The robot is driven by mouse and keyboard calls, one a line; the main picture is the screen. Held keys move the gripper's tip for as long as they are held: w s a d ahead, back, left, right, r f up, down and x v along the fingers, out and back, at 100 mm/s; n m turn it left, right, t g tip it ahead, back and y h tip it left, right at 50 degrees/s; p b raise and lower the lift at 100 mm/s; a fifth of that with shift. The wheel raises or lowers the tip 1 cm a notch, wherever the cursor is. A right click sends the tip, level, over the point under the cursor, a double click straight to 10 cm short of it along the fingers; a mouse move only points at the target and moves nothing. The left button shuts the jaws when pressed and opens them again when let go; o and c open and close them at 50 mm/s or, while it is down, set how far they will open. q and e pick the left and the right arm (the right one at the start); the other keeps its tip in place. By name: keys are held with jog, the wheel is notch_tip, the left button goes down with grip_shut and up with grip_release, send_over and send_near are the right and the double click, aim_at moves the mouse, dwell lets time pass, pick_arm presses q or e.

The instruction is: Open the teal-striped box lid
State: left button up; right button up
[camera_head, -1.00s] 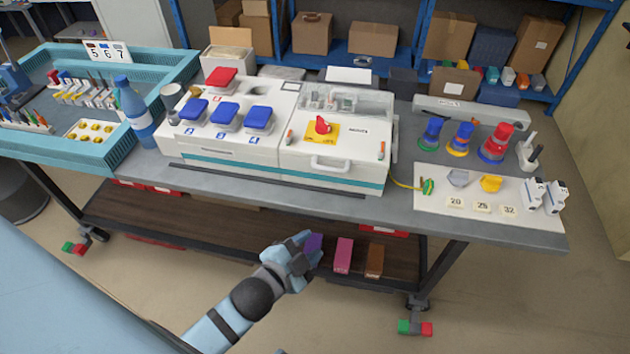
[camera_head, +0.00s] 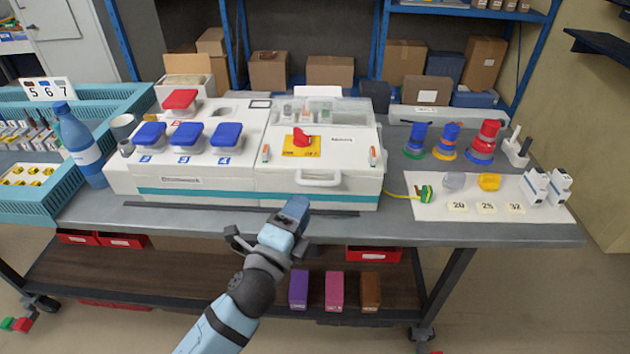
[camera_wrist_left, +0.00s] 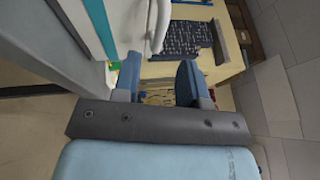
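The teal-striped box (camera_head: 205,182) is a wide white case on the workbench, with a teal band along its lower front. Its right part has a lid (camera_head: 345,150) that looks closed, with a red rotary switch (camera_head: 301,138) on a yellow plate and a white handle (camera_head: 318,178) at the front. My left gripper (camera_head: 272,225) is in front of the bench edge, below and left of the handle, apart from it. In the left wrist view its two fingers (camera_wrist_left: 158,78) are spread with nothing between them; the white handle (camera_wrist_left: 160,28) shows beyond them. My right gripper is not in view.
Blue sockets (camera_head: 188,138) and a red one (camera_head: 180,100) sit on the box's left part. A blue bottle (camera_head: 80,145) stands left. A white board (camera_head: 430,208) with plugs lies right. A dark bar (camera_head: 180,206) runs along the bench front.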

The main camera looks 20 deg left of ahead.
aim_at(314, 186)
pick_arm(q)
jog(key=x, duration=0.7)
jog(key=shift+w, duration=0.35)
jog(key=shift+c, duration=0.5)
grip_shut()
